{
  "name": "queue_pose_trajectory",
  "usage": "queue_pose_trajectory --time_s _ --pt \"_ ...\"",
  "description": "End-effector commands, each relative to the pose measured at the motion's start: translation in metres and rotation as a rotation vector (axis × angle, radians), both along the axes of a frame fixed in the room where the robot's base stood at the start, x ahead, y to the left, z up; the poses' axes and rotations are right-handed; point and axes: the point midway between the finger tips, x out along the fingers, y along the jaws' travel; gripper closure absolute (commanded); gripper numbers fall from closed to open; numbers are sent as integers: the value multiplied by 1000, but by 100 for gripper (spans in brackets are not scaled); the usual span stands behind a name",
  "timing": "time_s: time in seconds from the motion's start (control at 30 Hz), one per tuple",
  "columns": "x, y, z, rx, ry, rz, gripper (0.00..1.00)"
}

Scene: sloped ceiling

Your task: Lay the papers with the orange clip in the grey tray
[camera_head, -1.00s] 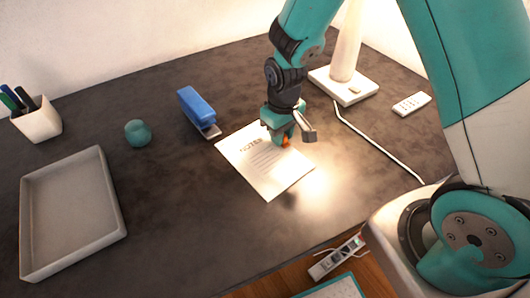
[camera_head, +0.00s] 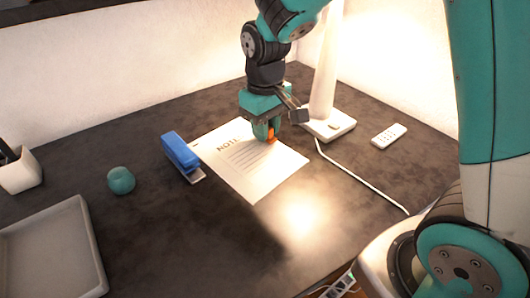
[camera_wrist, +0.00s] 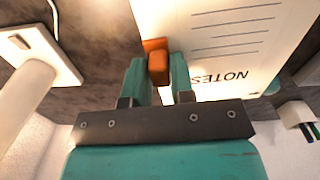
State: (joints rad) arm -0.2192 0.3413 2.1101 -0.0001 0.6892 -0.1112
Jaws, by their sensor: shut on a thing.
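The white papers (camera_head: 250,168), headed NOTES, are held at their far right edge by an orange clip (camera_head: 271,135). My gripper (camera_head: 265,132) is shut on this clip. In the wrist view the orange clip (camera_wrist: 157,62) sits between my fingertips, and the papers (camera_wrist: 225,40) reach away from it. The sheet appears raised a little above the desk, with a dark shadow in front of it. The grey tray (camera_head: 55,250) is empty at the lower left, partly cut off by the picture edge, well away from the papers.
A blue stapler (camera_head: 180,152) stands right by the papers' left corner. A teal ball (camera_head: 121,181) lies between stapler and tray. A white pen cup (camera_head: 20,172) is behind the tray. The lamp base (camera_head: 328,126), its cord and a white remote (camera_head: 389,135) are on the right.

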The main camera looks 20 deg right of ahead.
Motion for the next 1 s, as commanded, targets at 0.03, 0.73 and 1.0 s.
queue_pose_trajectory --time_s 0.03,0.73,1.0 --pt "1 0 14 1 -6 0 100" --pt "0 0 92 0 1 0 100" --pt "0 0 94 0 1 0 100"
